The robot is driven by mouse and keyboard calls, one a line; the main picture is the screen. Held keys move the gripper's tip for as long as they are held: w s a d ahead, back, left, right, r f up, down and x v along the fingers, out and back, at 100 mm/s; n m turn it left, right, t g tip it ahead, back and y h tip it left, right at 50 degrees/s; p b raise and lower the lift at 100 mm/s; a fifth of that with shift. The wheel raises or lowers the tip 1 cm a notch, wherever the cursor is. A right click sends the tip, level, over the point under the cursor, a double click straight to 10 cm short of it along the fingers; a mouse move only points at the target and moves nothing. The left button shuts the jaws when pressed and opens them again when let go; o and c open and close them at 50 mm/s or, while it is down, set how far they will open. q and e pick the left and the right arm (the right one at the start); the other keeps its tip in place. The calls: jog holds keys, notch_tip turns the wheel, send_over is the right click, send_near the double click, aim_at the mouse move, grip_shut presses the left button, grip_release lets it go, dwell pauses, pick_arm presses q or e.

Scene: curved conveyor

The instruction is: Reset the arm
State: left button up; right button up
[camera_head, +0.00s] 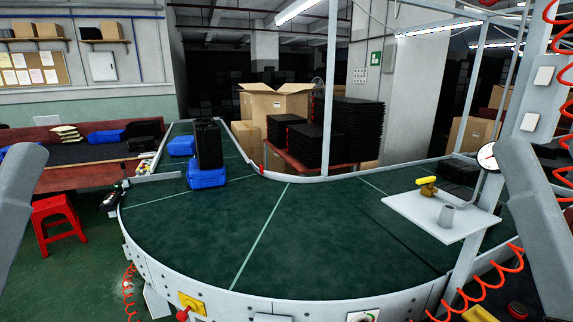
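My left arm (18,200) shows only as a pale grey link at the left edge of the head view. My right arm (538,220) shows as a similar link at the right edge. Both links slant down out of the picture, and neither gripper is in view. Neither visible link touches anything that I can make out.
The curved green conveyor (300,250) is bare in its middle and front. Blue bins (206,178) and a tall black item (208,143) stand at its back left. A white shelf (420,212) with a yellow-topped item and grey cup juts over the right. Red coiled hoses (497,285) hang near my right arm.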

notch_tip(320, 180, up, 35)
jog(key=p, duration=3.1)
jog(key=shift+w, duration=0.15)
